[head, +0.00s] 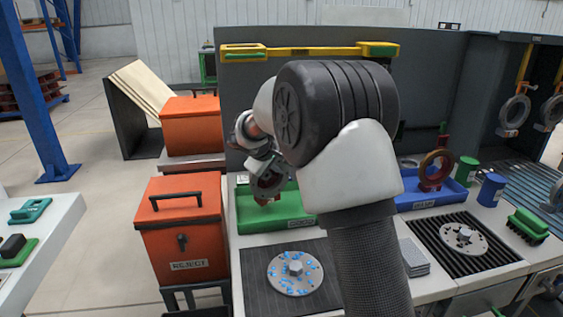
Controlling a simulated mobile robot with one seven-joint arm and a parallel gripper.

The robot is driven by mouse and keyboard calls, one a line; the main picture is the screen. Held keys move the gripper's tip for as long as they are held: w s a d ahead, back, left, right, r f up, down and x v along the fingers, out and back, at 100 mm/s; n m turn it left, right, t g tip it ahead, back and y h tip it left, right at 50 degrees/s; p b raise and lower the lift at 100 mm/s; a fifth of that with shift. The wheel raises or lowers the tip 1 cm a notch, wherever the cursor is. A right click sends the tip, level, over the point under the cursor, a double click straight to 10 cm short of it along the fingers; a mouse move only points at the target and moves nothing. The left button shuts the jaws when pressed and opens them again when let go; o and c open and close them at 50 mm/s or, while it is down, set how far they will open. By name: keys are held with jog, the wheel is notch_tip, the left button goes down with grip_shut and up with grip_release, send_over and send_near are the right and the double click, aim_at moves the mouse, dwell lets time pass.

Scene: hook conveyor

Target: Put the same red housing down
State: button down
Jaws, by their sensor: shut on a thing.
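My gripper (260,170) is above the left part of the green tray (243,213), partly covered by my own arm. It is shut on a ring-shaped housing (266,186), of which a dark ring and a bit of red at the bottom show. The housing is over the tray; I cannot tell whether it touches the tray floor. Another housing (436,166), a brownish-red ring on a red foot, stands upright in the blue tray (432,202) at the right. My arm hides the middle of the bench.
An orange REJECT box (182,235) stands left of the green tray. A disc with blue spots (295,273) lies on a dark mat in front. Right are another disc (463,239), a green brush (528,226) and a blue can (491,190). Grey rings (514,112) hang at the far right.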

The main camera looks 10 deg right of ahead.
aim_at(283, 177)
jog(key=shift+f+b, duration=0.35)
jog(key=shift+f, duration=1.45)
jog(key=shift+f, duration=0.1)
jog(key=c, duration=1.6)
grip_release()
jog(key=shift+f, duration=0.15)
